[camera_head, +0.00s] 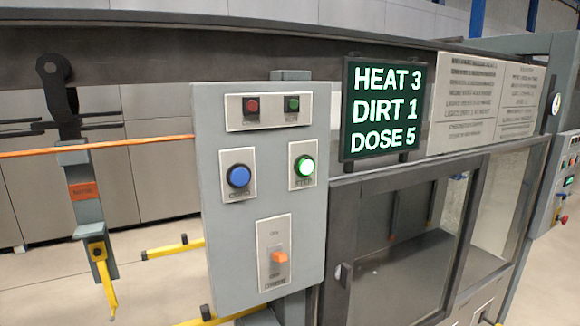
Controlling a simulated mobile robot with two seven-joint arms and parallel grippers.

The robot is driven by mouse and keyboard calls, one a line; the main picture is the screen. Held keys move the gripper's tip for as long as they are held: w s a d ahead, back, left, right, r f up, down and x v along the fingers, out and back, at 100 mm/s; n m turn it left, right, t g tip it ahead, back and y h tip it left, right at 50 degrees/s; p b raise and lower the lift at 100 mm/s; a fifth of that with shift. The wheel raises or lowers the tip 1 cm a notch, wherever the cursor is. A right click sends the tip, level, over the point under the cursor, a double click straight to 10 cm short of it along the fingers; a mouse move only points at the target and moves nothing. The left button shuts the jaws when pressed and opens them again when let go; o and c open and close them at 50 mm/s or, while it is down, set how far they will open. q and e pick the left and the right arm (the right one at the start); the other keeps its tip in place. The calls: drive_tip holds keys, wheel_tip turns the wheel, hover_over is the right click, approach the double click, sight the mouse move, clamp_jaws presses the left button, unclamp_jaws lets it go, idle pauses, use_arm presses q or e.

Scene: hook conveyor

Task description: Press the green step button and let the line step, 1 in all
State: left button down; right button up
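The green step button (305,166) is lit, on a pale plate labelled STEP at the right of the grey control box (210,200). A blue button (239,176) sits to its left on the same face. Neither of my grippers shows in the head view, and nothing touches the buttons. A dark hanger (62,105) hangs from the overhead rail at the left, with a grey bar (82,190) and orange tag below it. A yellow hook (100,258) is at its lower end.
A display (385,108) reads HEAT 3, DIRT 1, DOSE 5. Above the two buttons is a plate with small red (251,106) and green (292,104) parts; below is an orange switch (279,258). A glass-doored cabinet (345,230) stands right. The space before the box is clear.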

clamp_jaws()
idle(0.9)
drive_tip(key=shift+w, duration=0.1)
